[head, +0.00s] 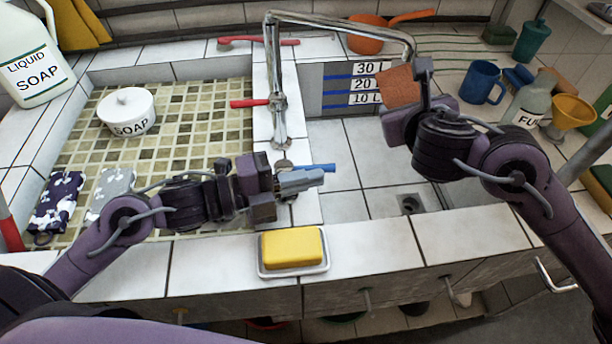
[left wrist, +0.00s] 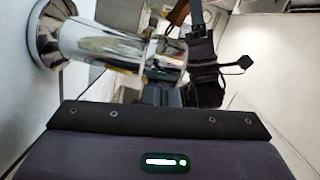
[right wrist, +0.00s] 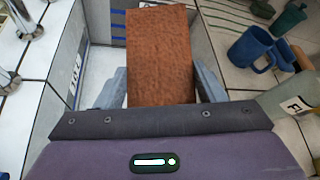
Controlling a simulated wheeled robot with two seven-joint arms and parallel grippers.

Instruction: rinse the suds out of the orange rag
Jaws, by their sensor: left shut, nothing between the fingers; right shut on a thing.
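The orange-brown rag (head: 401,88) is held up flat over the right basin, close below the end of the tap spout (head: 408,45). My right gripper (head: 424,72) is shut on it; the rag also fills the middle of the right wrist view (right wrist: 161,60) between the fingers. No suds can be made out on the rag, and no water stream shows. My left gripper (head: 312,180) is shut and empty beside the blue tap handle (head: 326,167); I cannot tell whether they touch. The red tap handle (head: 250,103) is further back.
The right basin (head: 375,150) has a drain (head: 409,203) and a level scale (head: 366,84). A yellow sponge (head: 292,247) lies on a dish at the front edge. A soap pot (head: 127,111) stands in the left basin. A blue mug (head: 482,82) and funnel (head: 572,111) stand at right.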

